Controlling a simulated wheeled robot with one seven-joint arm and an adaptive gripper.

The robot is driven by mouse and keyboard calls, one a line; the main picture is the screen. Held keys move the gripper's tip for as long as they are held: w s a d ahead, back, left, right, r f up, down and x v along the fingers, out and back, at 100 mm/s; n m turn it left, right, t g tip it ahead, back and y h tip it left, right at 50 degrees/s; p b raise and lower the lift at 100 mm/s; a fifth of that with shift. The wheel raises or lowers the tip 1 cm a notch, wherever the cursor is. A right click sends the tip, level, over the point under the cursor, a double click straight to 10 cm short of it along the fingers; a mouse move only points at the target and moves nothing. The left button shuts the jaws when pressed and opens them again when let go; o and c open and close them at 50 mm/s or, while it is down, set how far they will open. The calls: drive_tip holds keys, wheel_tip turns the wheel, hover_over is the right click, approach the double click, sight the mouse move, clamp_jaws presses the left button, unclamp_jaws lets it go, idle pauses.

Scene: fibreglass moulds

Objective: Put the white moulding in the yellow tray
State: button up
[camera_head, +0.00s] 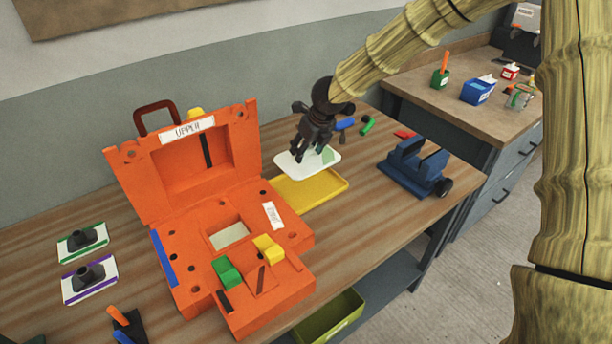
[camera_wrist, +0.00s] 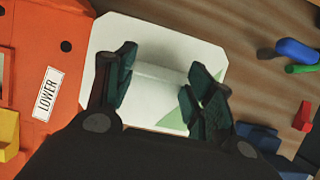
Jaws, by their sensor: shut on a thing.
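The white moulding (camera_head: 289,164) is a flat white plate with a pale green corner. My gripper (camera_head: 315,154) points down and is shut on it. In the wrist view the moulding (camera_wrist: 122,36) lies across the fingers, with a raised ridge between the fingertips (camera_wrist: 162,78). The yellow tray (camera_head: 325,189) lies on the bench to the right of the orange mould. The moulding overlaps the tray's back part in the head view and appears held a little above it. The tray does not show in the wrist view, and the exact gap cannot be told.
The open orange mould (camera_head: 180,215), lid raised, stands close left of the tray. A blue vise (camera_head: 414,168) stands to the right. Blue and green cylinders (camera_head: 367,125) and a red piece (camera_head: 403,134) lie behind. Bare bench lies between tray and vise.

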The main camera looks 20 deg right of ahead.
sight(306, 156)
wheel_tip(306, 156, down, 3)
drive_tip(key=shift+w+a+f, duration=0.1)
drive_tip(key=shift+f, duration=0.1)
drive_tip(key=shift+f+p, duration=0.55)
drive_tip(key=shift+f, duration=1.65)
drive_tip(key=o, duration=1.1)
drive_tip(key=shift+f, duration=0.1)
drive_tip(key=shift+o, duration=0.2)
drive_tip(key=b+v, duration=0.1)
drive_tip(key=v, duration=1.1)
drive_tip(key=shift+b, duration=0.35)
